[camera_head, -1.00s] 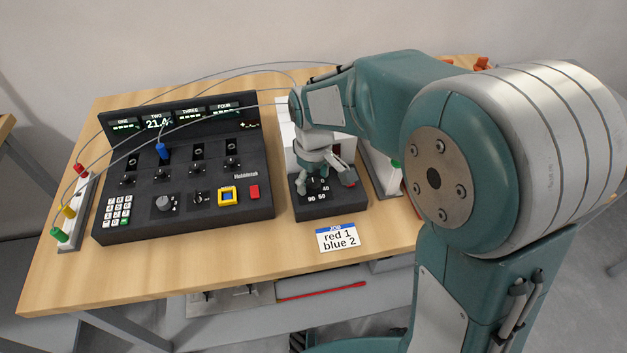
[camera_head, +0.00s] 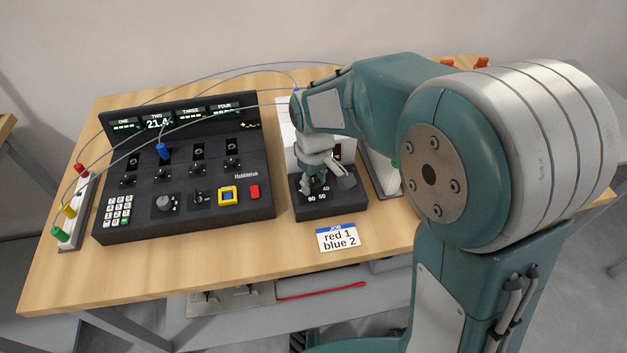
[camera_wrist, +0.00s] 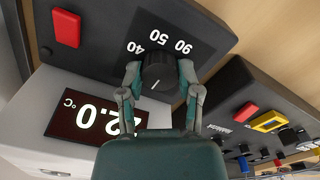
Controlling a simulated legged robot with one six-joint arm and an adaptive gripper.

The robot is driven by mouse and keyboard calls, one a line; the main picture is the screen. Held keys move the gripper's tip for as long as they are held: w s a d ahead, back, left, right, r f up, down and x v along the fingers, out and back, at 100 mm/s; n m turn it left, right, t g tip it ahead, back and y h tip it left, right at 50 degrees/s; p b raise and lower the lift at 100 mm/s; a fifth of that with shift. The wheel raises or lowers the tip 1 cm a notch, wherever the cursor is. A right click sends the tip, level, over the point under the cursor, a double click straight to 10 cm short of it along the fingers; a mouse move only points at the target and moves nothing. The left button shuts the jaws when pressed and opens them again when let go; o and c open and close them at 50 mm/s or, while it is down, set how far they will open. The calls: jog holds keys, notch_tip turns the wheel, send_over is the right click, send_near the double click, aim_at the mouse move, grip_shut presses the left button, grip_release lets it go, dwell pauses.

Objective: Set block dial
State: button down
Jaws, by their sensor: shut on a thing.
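The block dial (camera_wrist: 157,72) is a black knob with a white pointer line on a black panel marked 40, 50 and 90. It sits between my fingers (camera_wrist: 159,76) in the wrist view, with a fingertip on each side. In the head view my gripper (camera_head: 322,184) is down over the dial box (camera_head: 331,207) and hides the knob.
A red button (camera_wrist: 67,28) is beside the dial on the same panel. Left of it stands a black console (camera_head: 184,180) with knobs, a keypad and cables. A card (camera_head: 338,237) reading "red 1 blue 2" lies in front. Bare wood (camera_head: 200,265) runs along the front edge.

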aim_at(312, 183)
jog(key=m, duration=0.4)
jog(key=shift+s+f, duration=0.1)
jog(key=m, duration=0.5)
dwell(0.5)
jog(key=shift+c, duration=1.5)
grip_release()
jog(key=shift+a, duration=0.1)
jog(key=shift+r, duration=0.5)
notch_tip(312, 183, up, 11)
